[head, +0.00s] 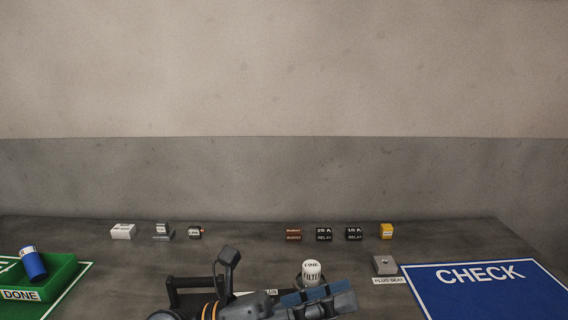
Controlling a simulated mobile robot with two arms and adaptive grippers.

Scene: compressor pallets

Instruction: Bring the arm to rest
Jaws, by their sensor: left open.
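My left gripper (328,298) is at the bottom centre, its fingers pointing right with bluish pads. It is open and I see nothing held between the fingers. A white cylinder labelled FINE FILTER (312,273) stands upright just behind the fingers; its lower part is partly hidden by them, and I cannot tell whether they touch. A dark bracket shape (190,283) shows behind my arm; I cannot tell what it belongs to. My right gripper is out of view.
A green DONE tray (62,275) at left holds a blue cylinder (33,264). A blue CHECK mat (480,292) lies at right, beside a grey plug seat block (384,265). Small parts, including relays (324,234) and a yellow block (386,231), line the back. Clear table lies between.

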